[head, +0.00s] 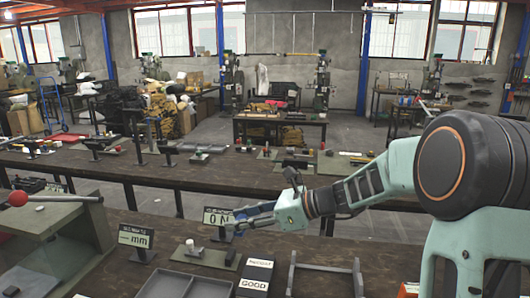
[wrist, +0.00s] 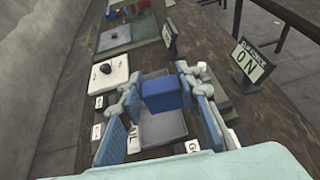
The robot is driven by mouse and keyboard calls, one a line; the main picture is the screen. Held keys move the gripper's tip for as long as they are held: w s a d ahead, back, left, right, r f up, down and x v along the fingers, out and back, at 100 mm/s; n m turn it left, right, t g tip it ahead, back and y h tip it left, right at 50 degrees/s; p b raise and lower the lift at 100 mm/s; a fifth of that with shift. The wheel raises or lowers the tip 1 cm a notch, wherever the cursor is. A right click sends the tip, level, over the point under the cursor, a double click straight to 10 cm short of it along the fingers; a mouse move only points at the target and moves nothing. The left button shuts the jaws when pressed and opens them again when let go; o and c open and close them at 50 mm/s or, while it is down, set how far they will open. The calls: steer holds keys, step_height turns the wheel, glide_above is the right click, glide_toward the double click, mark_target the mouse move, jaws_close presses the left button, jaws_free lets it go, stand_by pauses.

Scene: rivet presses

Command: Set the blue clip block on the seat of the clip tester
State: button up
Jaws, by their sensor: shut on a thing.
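The blue clip block (wrist: 163,93) shows in the wrist view between the two fingers of my gripper (wrist: 168,112). My gripper is shut on it and holds it over a grey surface. In the head view my gripper (head: 244,220) is above the near bench, beside a display reading 0 N (head: 217,216). That display also stands at the upper right of the wrist view (wrist: 251,60). A low grey plate with a white cylinder (head: 190,247) lies in front of it. I cannot tell for sure which part is the clip tester's seat; the fingers hide some of this area.
A grey divided tray (head: 171,287), a GOOD card (head: 255,276) and a grey frame (head: 322,268) lie on the near bench. A mm display (head: 136,238) and a green press with a red lever ball (head: 18,198) stand at left. A second bench (head: 240,178) lies behind.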

steer(key=s+d+f+m+t+b, duration=0.1)
steer(key=s+d+f+b, duration=0.1)
steer(key=d+f, duration=0.4)
steer(key=s+d+f+m+t+h+b, duration=0.1)
steer(key=s+d+f+b, duration=0.1)
steer(key=d+f+b, duration=0.3)
steer(key=s+d+f+m+t+b, duration=0.2)
steer(key=d+f+b, duration=0.1)
steer(key=d+f, duration=0.5)
steer(key=shift+s+d+f+h, duration=0.1)
steer(key=shift+d+f+h, duration=0.1)
steer(key=shift+f, duration=0.3)
steer(key=shift+s+d+f+h, duration=0.1)
steer(key=shift+d+f, duration=0.1)
steer(key=shift+f, duration=0.3)
steer(key=shift+s+d+r+p, duration=0.1)
steer(key=shift+r+p, duration=0.45)
steer(key=shift+r, duration=0.05)
step_height(320, 180, up, 11)
steer(key=p, duration=1.8)
steer(key=shift+r, duration=0.2)
